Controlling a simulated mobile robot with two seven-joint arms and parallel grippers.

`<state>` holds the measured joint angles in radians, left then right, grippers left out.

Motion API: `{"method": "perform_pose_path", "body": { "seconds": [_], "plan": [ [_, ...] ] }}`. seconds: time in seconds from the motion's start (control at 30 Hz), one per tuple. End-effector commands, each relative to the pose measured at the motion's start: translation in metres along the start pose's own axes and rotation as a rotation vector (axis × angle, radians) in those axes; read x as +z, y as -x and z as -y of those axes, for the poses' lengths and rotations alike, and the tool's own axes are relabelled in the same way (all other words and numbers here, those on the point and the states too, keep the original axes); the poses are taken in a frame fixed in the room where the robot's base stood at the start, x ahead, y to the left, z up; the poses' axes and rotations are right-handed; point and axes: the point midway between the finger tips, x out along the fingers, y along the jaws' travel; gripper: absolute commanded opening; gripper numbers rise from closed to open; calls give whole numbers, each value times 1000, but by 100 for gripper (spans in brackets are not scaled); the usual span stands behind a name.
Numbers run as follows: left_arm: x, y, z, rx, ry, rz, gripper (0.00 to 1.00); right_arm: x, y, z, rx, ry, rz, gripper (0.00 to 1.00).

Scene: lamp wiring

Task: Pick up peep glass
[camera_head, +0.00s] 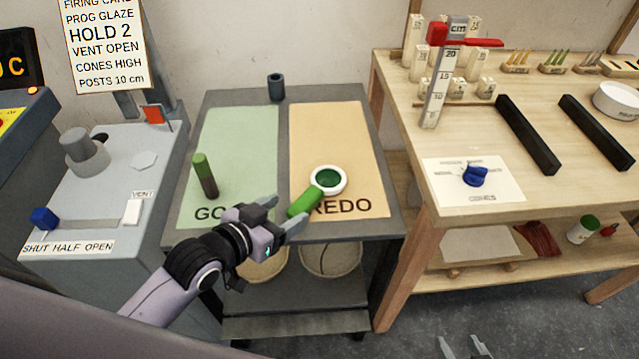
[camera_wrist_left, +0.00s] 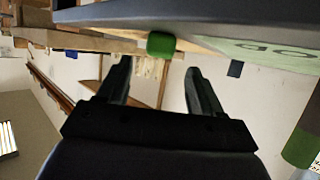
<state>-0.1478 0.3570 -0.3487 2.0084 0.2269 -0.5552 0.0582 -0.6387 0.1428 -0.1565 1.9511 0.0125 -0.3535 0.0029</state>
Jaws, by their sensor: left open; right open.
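The peep glass, a white ring with a dark green pane (camera_head: 328,179) and a bright green handle (camera_head: 304,202), lies on the orange REDO half of the cart top. Its handle points toward the front left. The handle end shows in the left wrist view (camera_wrist_left: 160,45), just beyond and between the fingertips. My left gripper (camera_head: 286,215) is open, with its fingers close to the handle end; I cannot tell whether they touch it. My right gripper (camera_head: 465,347) is open and empty at the bottom edge, far from the glass.
A green-and-brown cylinder (camera_head: 205,176) stands on the green GOOD half, and a dark cup (camera_head: 276,87) stands at the back. The wooden bench (camera_head: 460,203) at right holds a red-topped gauge (camera_head: 438,85), a blue item (camera_head: 475,176) and black bars (camera_head: 527,133). The REDO half's back is clear.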

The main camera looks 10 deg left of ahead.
Motion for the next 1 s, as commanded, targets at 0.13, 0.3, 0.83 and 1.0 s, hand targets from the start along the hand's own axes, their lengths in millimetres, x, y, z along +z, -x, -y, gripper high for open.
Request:
{"method": "perform_pose_path", "body": {
  "seconds": [0.13,0.3,0.83,1.0],
  "plan": [
    [-1,-13,-1,1,1,-2,66,5,2,2,-3,-2,10,55],
    [-4,-30,-2,1,2,-2,66,6,4,3,-5,-3,16,55],
    [-4,-64,-2,0,0,-1,66,7,3,4,-5,-6,15,55],
    [-3,-64,-2,0,0,-1,33,6,2,4,-5,-6,13,55]
  ]
}}
